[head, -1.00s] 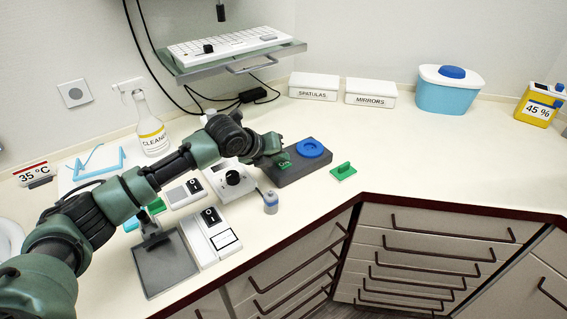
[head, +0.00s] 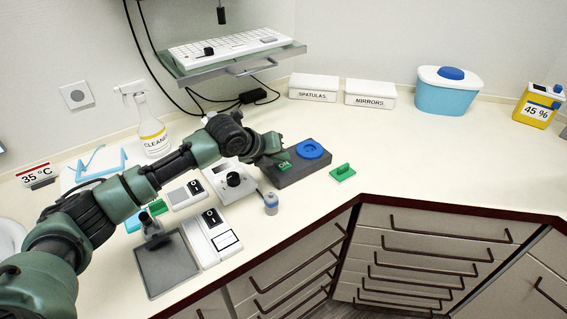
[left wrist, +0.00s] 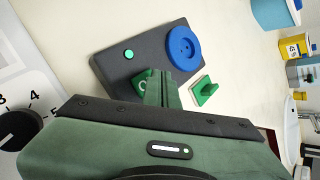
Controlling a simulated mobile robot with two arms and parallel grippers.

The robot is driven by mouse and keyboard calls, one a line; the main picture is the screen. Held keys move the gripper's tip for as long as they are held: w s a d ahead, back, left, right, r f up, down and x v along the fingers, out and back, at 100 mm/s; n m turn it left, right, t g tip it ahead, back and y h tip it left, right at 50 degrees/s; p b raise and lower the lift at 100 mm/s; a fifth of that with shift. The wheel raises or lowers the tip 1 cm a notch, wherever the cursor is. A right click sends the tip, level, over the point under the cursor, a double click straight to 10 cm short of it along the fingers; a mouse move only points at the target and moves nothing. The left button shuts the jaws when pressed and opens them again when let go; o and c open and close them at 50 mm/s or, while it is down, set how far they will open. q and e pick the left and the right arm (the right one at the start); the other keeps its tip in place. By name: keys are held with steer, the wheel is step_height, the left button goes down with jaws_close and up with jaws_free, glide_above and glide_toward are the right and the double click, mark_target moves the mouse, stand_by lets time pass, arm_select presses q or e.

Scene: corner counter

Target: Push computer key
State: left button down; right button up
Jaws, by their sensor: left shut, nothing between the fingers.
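A white keyboard (head: 236,46) lies on a raised tray at the back, above the counter. A dark grey box (head: 300,171) with a blue round disc (head: 311,149) and a green ON key (head: 284,166) sits on the counter. My left gripper (head: 280,156) is shut and empty beside the ON key. In the left wrist view, its fingertips (left wrist: 161,88) partly cover the key (left wrist: 140,86), and a small lit green light (left wrist: 128,55) shows on the box. I cannot tell whether the fingertips touch the key. My right gripper is not in view.
A green handled piece (head: 342,173) lies right of the box. A small bottle (head: 271,203) and a white device with a dial (head: 222,190) stand left of it. The keyboard tray (head: 245,66) overhangs the back. The counter on the right is mostly clear.

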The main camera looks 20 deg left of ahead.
mark_target(281, 167)
arm_select(q)
step_height(281, 167, up, 6)
steer(key=p, duration=0.6)
